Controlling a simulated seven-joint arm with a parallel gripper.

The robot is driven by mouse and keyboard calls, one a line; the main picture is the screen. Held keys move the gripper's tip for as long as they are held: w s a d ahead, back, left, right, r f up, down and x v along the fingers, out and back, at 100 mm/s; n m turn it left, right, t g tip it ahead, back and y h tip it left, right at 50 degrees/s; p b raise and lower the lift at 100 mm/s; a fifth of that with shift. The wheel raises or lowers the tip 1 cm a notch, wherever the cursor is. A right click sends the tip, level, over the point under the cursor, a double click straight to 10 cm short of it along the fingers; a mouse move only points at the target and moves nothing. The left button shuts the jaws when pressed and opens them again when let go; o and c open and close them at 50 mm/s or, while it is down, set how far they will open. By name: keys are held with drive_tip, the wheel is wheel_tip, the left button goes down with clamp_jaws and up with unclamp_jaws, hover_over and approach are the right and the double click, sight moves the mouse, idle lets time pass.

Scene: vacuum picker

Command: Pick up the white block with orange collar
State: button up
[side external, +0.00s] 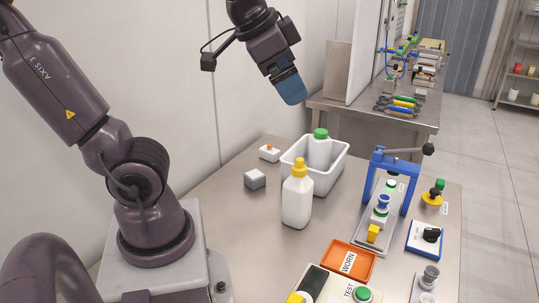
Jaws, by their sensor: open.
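A grey block (255,180) sits just in front of it. A white bin (333,180) holds a green-capped bottle (319,152); a yellow-capped bottle (297,200) stands before it. A blue frame press (374,185) and orange tray (345,272) are to the right.

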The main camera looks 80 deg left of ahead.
drive_tip(key=w+a+f+m+y, duration=0.3)
drive_tip(key=a+m, duration=0.2)
drive_tip(key=a, duration=0.6)
drive_tip(key=w+a+f+m+y, duration=0.2)
drive_tip(key=a+m+y, duration=0.15)
drive_tip(key=a, duration=0.75)
drive_tip(key=s+a+r+m+y, duration=0.2)
drive_tip(key=a+r+m+y, duration=0.25)
drive_tip(key=a+m, duration=0.75)
drive_tip(key=m, duration=0.2)
approach(269, 147)
drive_tip(key=shift+t, duration=0.3)
drive_tip(key=x, duration=0.5)
drive_tip(key=shift+s, duration=0.1)
drive_tip(key=shift+x, duration=2.8)
drive_tip(key=shift+f, duration=0.15)
